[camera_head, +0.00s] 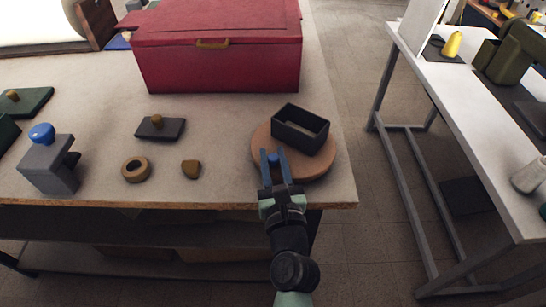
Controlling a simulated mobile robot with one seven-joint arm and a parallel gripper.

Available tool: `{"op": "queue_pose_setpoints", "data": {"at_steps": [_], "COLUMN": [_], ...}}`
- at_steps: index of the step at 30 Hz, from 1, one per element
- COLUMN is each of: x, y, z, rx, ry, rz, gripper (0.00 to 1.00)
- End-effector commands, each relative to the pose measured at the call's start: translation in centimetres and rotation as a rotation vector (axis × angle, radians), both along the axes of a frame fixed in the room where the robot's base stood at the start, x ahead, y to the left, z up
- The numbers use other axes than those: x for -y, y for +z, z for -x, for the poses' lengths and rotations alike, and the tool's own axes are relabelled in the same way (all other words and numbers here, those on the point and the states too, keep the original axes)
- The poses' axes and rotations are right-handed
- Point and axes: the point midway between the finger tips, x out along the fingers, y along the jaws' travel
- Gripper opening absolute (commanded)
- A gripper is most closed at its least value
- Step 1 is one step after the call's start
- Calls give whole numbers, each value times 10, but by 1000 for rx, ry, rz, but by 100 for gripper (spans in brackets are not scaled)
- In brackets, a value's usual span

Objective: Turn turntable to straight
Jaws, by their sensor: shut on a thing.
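The turntable (322,164) is a round, tan-brown disc near the right front corner of the table. A dark open-topped box (301,128) sits on it, turned at an angle to the table's edges. A small blue knob (273,159) shows at the front-left part of the disc. My gripper (274,157) reaches in from the front, with its two blue fingers on either side of the knob, shut on it. The fingers and wrist hide part of the disc's front-left edge.
A red chest (220,60) with a brass handle stands behind. A white table (440,80) stands right, across an aisle.

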Motion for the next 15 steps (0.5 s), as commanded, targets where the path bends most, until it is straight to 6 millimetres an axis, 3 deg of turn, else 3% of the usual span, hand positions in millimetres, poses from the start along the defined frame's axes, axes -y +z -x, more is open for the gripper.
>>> {"op": "queue_pose_setpoints", "data": {"at_steps": [15], "x": [4], "y": [-4], "z": [2], "rx": [-1], "ry": [45], "rz": [0], "gripper": [0]}}
